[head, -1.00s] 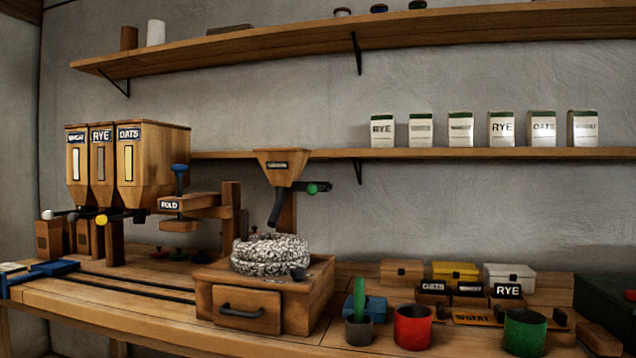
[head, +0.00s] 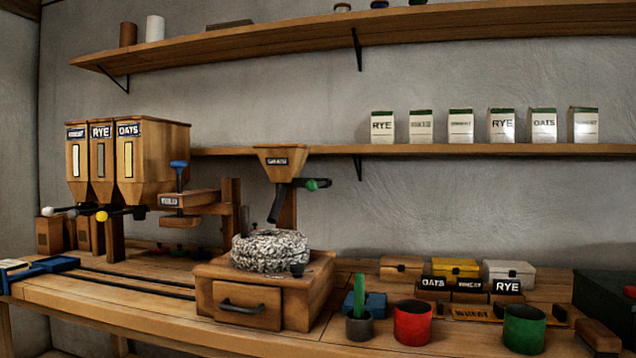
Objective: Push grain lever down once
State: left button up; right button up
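A small wooden hopper (head: 282,162) with a dark label stands above the stone mill. A dark lever with a green knob (head: 312,185) sticks out to the right of its chute and points roughly sideways. The label looks like it starts with G, but it is too small to read surely. On the left, three tall grain bins (head: 152,158) carry levers with a white knob (head: 47,211), a grey knob (head: 72,214) and a yellow knob (head: 102,216). Neither of my grippers is in view.
The millstone (head: 268,250) sits on a wooden drawer box (head: 250,305). A dark cup (head: 360,326), red cup (head: 412,322) and green cup (head: 524,330) stand at the front right. Small boxes stand behind. A blue frame (head: 42,271) lies far left by the dark rails.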

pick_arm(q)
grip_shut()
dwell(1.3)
